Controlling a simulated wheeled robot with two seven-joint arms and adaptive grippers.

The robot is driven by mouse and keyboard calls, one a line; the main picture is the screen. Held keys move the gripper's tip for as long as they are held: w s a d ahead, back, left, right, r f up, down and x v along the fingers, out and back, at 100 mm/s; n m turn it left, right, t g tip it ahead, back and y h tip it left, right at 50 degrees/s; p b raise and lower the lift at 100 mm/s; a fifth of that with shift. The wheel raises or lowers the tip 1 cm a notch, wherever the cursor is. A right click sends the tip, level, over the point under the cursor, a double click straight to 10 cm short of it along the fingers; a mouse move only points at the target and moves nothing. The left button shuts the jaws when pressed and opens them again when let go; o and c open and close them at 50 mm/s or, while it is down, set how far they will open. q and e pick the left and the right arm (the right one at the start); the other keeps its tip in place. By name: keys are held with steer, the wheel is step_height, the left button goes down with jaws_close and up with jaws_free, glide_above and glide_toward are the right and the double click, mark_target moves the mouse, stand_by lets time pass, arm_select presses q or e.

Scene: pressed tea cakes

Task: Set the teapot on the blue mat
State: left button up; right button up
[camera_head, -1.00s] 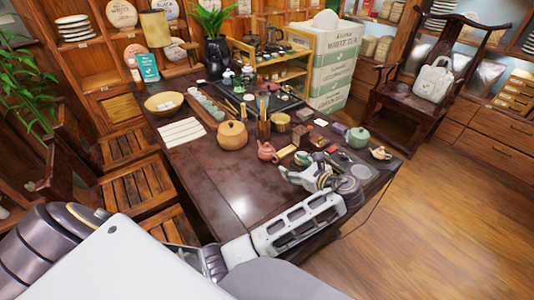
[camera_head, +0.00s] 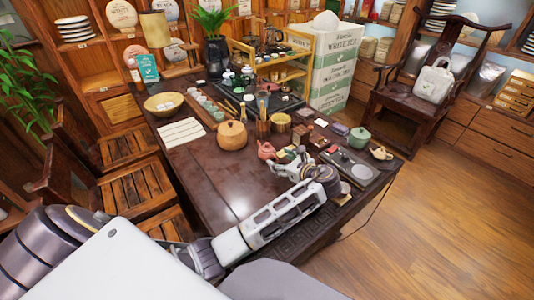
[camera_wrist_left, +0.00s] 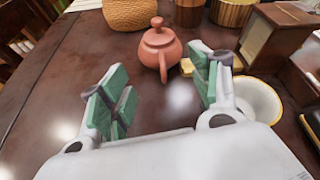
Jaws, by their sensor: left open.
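The small reddish clay teapot (camera_head: 266,151) stands upright on the dark wooden table. In the left wrist view the teapot (camera_wrist_left: 160,50) is ahead of my left gripper, roughly in line with the gap between the fingers, its knobbed lid on top. My left gripper (camera_head: 277,168) is low over the table just on the near side of the teapot. Its green-padded fingers (camera_wrist_left: 160,92) are apart with nothing between them. I cannot make out a blue mat in either view. My right gripper is not in view.
A round woven pot (camera_head: 232,135) stands behind the teapot to the left. Small boxes (camera_head: 300,138) crowd its right. A pale dish (camera_wrist_left: 258,100) lies beside the right finger. A green jar (camera_head: 359,137) stands farther right. The table's left front (camera_head: 215,185) is clear.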

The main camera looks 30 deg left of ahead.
mark_target(271, 156)
arm_select(q)
steer(key=shift+w+a, duration=0.1)
steer(key=shift+a, duration=0.05)
steer(key=shift+w+a+f, duration=0.1)
steer(key=shift+a+f, duration=0.05)
steer(key=shift+a, duration=0.1)
steer(key=shift+w+a+f+b, duration=0.1)
steer(key=shift+w+a+b, duration=0.1)
steer(key=shift+a, duration=0.15)
steer(key=shift+w+a+f+b, duration=0.1)
steer(key=shift+a+b, duration=0.05)
steer(key=shift+a, duration=0.15)
steer(key=shift+x, duration=0.8)
steer(key=shift+w+a+f, duration=0.15)
steer(key=shift+a+f, duration=0.05)
steer(key=shift+a, duration=0.3)
steer(key=c, duration=0.4)
jaws_close()
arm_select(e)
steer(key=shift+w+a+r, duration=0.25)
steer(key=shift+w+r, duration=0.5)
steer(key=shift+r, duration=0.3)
